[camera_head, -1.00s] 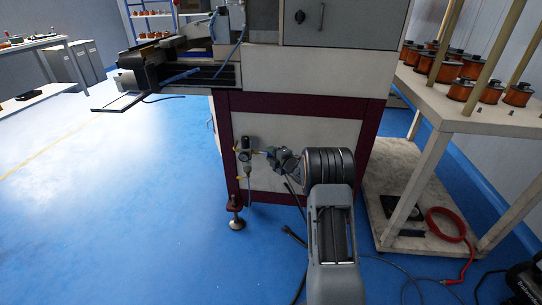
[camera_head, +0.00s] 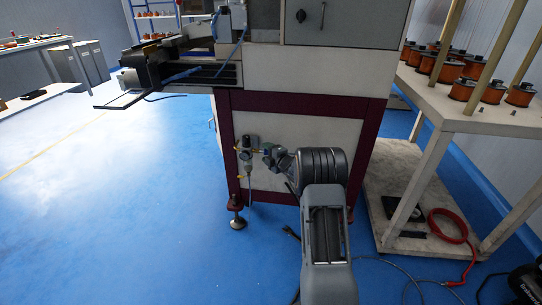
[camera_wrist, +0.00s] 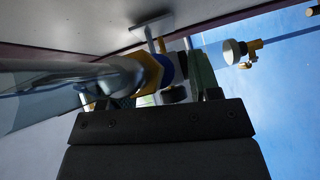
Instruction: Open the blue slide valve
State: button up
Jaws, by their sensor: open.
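The blue slide valve shows in the wrist view as a blue ring (camera_wrist: 166,68) beside a brass hex fitting (camera_wrist: 151,72), under the pale machine panel. My gripper (camera_wrist: 160,92) is open, with its fingers on either side of the fittings near the blue ring. I cannot tell whether the fingers touch it. In the head view my gripper (camera_head: 270,156) is at the machine's lower front, just right of the brass air fittings, and it and my wrist hide most of the valve.
A regulator (camera_head: 246,144) hangs on the machine panel (camera_head: 285,130) left of my gripper. A dark red machine leg (camera_head: 229,150) stands left of it. A white rack (camera_head: 445,125) with copper spools stands at right, with a red hose (camera_head: 446,225) below. Blue floor is clear at left.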

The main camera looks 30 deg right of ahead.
jog(key=p+v, duration=0.3)
jog(key=v, duration=1)
jog(key=shift+s+p, duration=0.35)
jog(key=shift+s, duration=0.05)
jog(key=shift+d, duration=0.1)
jog(key=s+a+r+m+g+h+p, duration=0.1)
jog(key=a+r+m+h+p, duration=0.15)
jog(key=r+p, duration=0.5)
jog(key=s+a+r+m+g+h+p, duration=0.15)
jog(key=r+m+p, duration=0.25)
jog(key=r, duration=0.6)
jog(key=s+a+r+m+g+h+p, duration=0.1)
jog(key=a+r+m+g+h+p, duration=0.15)
jog(key=r+p, duration=0.45)
jog(key=s+a+r+m+g+y+p, duration=0.1)
jog(key=s+a+r+m+g+p, duration=0.3)
jog(key=s+a+r+p, duration=0.3)
jog(key=s+a+r+m+g+y+p, duration=0.2)
jog(key=s+a+r+m+p, duration=0.4)
jog(key=s+r+p, duration=0.3)
jog(key=s+a+r+g, duration=0.1)
jog(key=s+r, duration=0.3)
jog(key=s, duration=0.2)
jog(key=shift+r+g+p, duration=0.2)
jog(key=shift+g+p, duration=0.2)
jog(key=shift+a+y, duration=0.1)
jog(key=shift+y, duration=0.15)
jog(key=shift+c, duration=0.5)
